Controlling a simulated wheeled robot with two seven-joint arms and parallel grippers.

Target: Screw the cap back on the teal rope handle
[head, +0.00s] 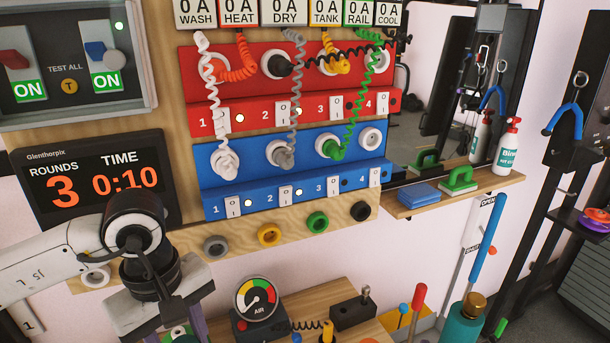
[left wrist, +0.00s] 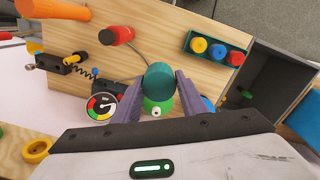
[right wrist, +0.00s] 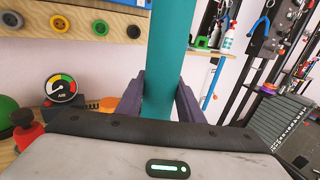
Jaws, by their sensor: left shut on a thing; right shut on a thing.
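The teal rope handle (right wrist: 158,70) stands in the right wrist view between the fingers of my right gripper (right wrist: 160,108), which is shut on it. In the head view its teal upper end (head: 462,326) shows at the bottom right, nearly upright, topped by a brass-coloured end (head: 474,304). My right gripper is out of the head view. A short teal cap (left wrist: 160,80) sits between the fingertips of my left gripper (left wrist: 160,90), which is shut on it. In the head view my left gripper (head: 178,325) is at the bottom left, well apart from the handle; its fingertips are cut off.
An air gauge (head: 256,298) and a black block (head: 353,311) stand on the wooden bench between cap and handle. A red-topped stick (head: 419,298) is just left of the handle, a blue pole (head: 488,238) behind it. A plug board (head: 290,90) fills the wall.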

